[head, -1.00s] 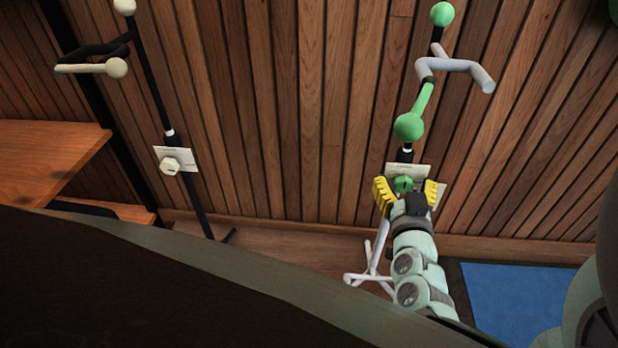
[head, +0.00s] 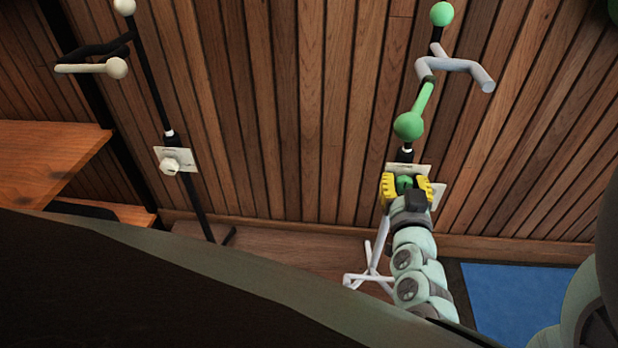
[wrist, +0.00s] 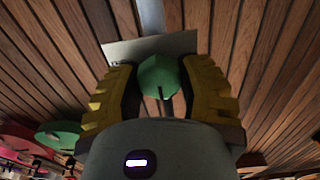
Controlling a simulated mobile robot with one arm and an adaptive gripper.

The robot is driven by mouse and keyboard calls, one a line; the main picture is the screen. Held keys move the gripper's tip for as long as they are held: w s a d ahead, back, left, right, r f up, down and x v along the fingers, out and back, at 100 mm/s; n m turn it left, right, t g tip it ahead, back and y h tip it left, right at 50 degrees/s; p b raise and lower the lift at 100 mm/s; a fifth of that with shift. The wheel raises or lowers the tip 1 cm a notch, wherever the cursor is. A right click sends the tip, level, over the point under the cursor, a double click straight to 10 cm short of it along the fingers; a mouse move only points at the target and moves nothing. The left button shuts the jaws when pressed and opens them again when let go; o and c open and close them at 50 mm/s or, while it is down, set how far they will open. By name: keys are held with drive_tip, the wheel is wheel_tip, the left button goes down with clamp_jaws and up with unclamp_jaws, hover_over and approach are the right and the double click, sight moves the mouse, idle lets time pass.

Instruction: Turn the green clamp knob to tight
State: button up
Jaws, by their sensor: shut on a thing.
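The green clamp knob (head: 404,183) sits on the right-hand stand, in front of a pale plate (head: 421,168). My gripper (head: 405,187) has its yellow fingers on both sides of the knob and is shut on it. In the wrist view the faceted green knob (wrist: 159,77) lies between the two yellow fingers (wrist: 160,92), with a dark line on its face. The pale plate (wrist: 150,47) shows behind it; any writing on it is too small to read.
The right stand carries a green ball (head: 408,126) and a grey yoke (head: 462,66) above the knob. A second stand with a white knob (head: 169,166) is at the left, near a wooden table (head: 50,160). A blue mat (head: 520,300) lies at the lower right.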

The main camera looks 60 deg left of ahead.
drive_tip(key=shift+c, duration=1.1)
drive_tip(key=shift+d+f, duration=0.1)
drive_tip(key=m+b, duration=0.2)
drive_tip(key=shift+f+m+b, duration=0.15)
drive_tip(key=shift+m+b, duration=0.25)
drive_tip(key=m+b, duration=0.2)
drive_tip(key=m, duration=0.1)
drive_tip(key=shift+w+m, duration=0.1)
drive_tip(key=shift+m, duration=0.2)
drive_tip(key=m+b, duration=0.2)
drive_tip(key=m, duration=0.1)
drive_tip(key=shift+m, duration=0.3)
drive_tip(key=m+b, duration=0.1)
drive_tip(key=m, duration=0.4)
drive_tip(key=shift+d, duration=0.1)
drive_tip(key=m, duration=0.4)
drive_tip(key=shift+m, duration=0.3)
drive_tip(key=shift+f+m, duration=0.1)
drive_tip(key=shift+m, duration=0.2)
